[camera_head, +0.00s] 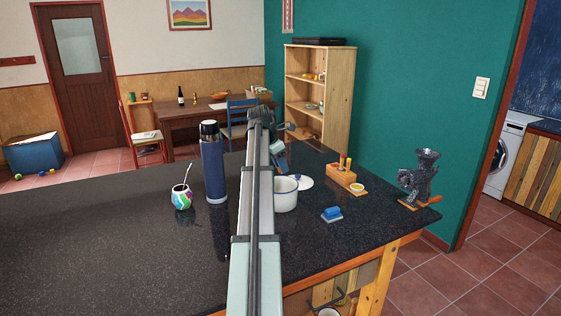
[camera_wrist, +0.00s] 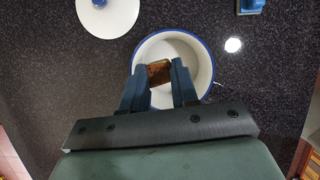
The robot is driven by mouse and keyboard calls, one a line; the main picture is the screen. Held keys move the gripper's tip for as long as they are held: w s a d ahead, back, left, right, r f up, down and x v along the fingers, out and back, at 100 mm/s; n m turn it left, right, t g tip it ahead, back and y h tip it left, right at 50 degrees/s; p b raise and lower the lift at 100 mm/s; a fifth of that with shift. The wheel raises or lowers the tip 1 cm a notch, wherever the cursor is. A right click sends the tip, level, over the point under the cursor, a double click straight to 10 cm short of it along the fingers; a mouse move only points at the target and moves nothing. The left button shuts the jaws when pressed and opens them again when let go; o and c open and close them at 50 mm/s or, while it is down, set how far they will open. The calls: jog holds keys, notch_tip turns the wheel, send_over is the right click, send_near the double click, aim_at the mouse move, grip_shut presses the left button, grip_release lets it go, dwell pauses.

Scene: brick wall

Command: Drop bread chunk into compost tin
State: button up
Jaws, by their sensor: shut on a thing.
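The compost tin is a white enamel pot with a blue rim; it stands on the dark counter in the head view (camera_head: 286,200) and lies under my gripper in the wrist view (camera_wrist: 205,63). My gripper (camera_wrist: 158,78) is shut on the brown bread chunk (camera_wrist: 159,72), which shows between the fingertips over the tin's opening. In the head view my gripper (camera_head: 279,162) is partly hidden by my arm, above and behind the tin, and the bread cannot be made out there. How high the bread is above the tin's floor is hard to tell.
A white lid (camera_head: 305,183) lies beside the tin. A blue brush-like thing (camera_head: 332,214), a wooden holder (camera_head: 347,178) and a metal grinder (camera_head: 418,178) stand to the right. A tall blue flask (camera_head: 213,165) and a colourful gourd (camera_head: 181,196) stand left. The counter's left front is clear.

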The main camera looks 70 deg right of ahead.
aim_at(279, 170)
jog(key=shift+f, duration=2.1)
jog(key=o, duration=1.1)
jog(key=shift+r, duration=0.1)
jog(key=v, duration=1.3)
jog(key=shift+w+a+r, duration=0.1)
jog(key=shift+w+r, duration=0.05)
jog(key=shift+r, duration=0.1)
